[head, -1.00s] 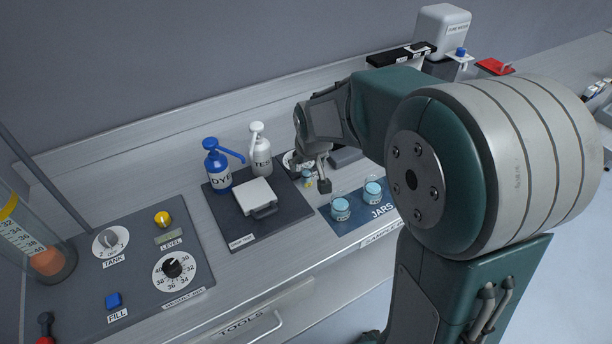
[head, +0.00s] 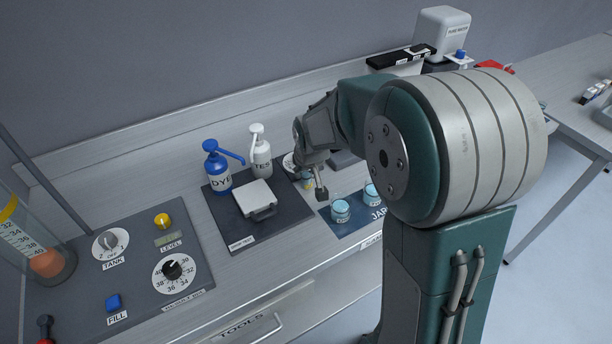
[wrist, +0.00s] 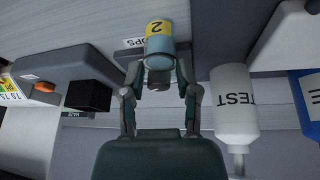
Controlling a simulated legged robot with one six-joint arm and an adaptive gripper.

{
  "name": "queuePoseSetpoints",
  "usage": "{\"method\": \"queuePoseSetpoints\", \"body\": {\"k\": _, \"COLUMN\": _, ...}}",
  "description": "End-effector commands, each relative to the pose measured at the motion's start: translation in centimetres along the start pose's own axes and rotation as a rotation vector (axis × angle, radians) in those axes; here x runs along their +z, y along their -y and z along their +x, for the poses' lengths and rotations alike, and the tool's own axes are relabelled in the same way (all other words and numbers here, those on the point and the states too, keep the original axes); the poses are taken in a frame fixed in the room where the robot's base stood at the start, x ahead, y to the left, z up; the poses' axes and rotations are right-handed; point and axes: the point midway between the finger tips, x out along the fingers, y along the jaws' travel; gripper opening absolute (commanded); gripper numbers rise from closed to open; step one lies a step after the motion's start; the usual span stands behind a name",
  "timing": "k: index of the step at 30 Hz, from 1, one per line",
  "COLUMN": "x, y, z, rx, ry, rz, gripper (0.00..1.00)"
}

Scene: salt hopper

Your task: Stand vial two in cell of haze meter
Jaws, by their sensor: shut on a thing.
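Vial two (wrist: 158,38), with a yellow label marked 2 and a pale blue lower part, is between the fingers of my gripper (wrist: 160,78) in the wrist view. My gripper is shut on it. In the head view my gripper (head: 314,186) is above the bench, just behind the jars, and largely hides the vial. A grey housing (wrist: 60,62) with a square black part (wrist: 90,95) and a partly readable HAZE label lies left of the gripper in the wrist view, apart from the vial. Its cell opening cannot be made out.
A white TEST pump bottle (head: 260,152) and a blue DYE bottle (head: 216,168) stand left of my gripper. A white-lidded case (head: 254,196) lies before them. Blue jars (head: 341,211) stand on a mat at front right. A black rack (head: 395,62) is behind my arm.

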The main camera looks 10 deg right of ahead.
Motion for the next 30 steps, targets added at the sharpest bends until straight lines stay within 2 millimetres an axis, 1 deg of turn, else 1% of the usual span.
{"method": "queuePoseSetpoints", "body": {"k": 4, "x": 0.0, "y": 0.0, "z": -0.1, "rx": 0.0, "ry": 0.004, "rz": 0.0, "gripper": 0.0}}
{"method": "queuePoseSetpoints", "body": {"k": 7, "x": -0.3, "y": -0.1, "z": -0.8, "rx": 0.0, "ry": 0.002, "rz": 0.0, "gripper": 0.0}}
{"method": "queuePoseSetpoints", "body": {"k": 11, "x": -1.1, "y": -0.1, "z": -2.6, "rx": 0.0, "ry": -0.001, "rz": 0.0, "gripper": 0.0}}
{"method": "queuePoseSetpoints", "body": {"k": 12, "x": -1.1, "y": -0.2, "z": -3.3, "rx": 0.0, "ry": -0.002, "rz": 0.0, "gripper": 0.0}}
{"method": "queuePoseSetpoints", "body": {"k": 14, "x": -0.6, "y": -0.2, "z": -4.5, "rx": 0.0, "ry": -0.001, "rz": 0.0, "gripper": 0.0}}
{"method": "queuePoseSetpoints", "body": {"k": 21, "x": 1.1, "y": -0.1, "z": -10.4, "rx": 0.0, "ry": -0.004, "rz": 0.001, "gripper": 0.0}}
{"method": "queuePoseSetpoints", "body": {"k": 27, "x": 4.3, "y": 0.0, "z": -13.7, "rx": 0.0, "ry": -0.001, "rz": 0.0, "gripper": 0.0}}
{"method": "queuePoseSetpoints", "body": {"k": 30, "x": 5.7, "y": 0.1, "z": -15.1, "rx": 0.0, "ry": -0.001, "rz": 0.0, "gripper": 0.0}}
